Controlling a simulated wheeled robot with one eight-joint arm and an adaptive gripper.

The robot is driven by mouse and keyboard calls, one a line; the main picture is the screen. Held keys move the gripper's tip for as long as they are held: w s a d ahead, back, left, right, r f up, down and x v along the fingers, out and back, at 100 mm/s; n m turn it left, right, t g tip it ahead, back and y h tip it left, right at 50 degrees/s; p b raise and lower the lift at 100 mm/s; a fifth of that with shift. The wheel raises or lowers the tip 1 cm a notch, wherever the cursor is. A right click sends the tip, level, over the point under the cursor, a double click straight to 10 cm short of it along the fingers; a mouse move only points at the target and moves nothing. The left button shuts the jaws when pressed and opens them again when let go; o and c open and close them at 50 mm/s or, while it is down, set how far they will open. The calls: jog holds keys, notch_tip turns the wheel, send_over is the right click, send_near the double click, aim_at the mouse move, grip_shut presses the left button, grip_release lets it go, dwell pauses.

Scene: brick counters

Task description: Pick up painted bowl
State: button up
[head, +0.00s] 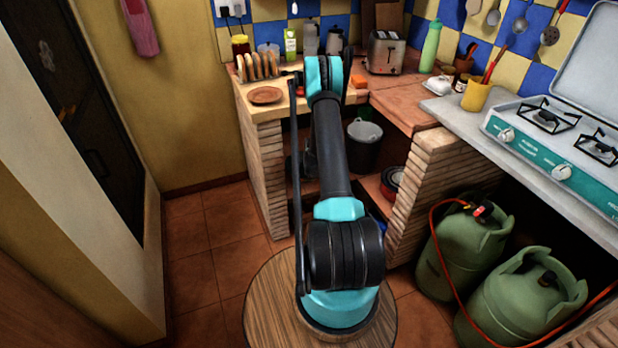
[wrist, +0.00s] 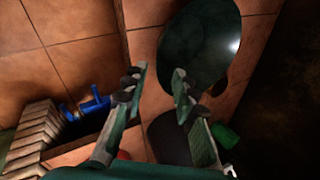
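A dark green, glossy, round thing (wrist: 198,42) lies beyond my fingertips on reddish tiles in the wrist view. It may be the painted bowl, but I cannot be sure. My gripper (wrist: 158,80) is open, its two fingers apart with nothing between them; the round thing is just past the right finger. In the head view my arm hides the gripper. A brown plate (head: 265,95) lies on the left counter.
Brick pillars (head: 423,190) flank the shelf opening. A grey bin (head: 363,148) stands inside. Green gas cylinders (head: 462,252) are at right. In the wrist view, a blue thing (wrist: 93,104) and a green thing (wrist: 225,135) lie near the fingers.

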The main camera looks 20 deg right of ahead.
jog(key=x, duration=1)
jog(key=shift+w+f, duration=0.1)
grip_shut()
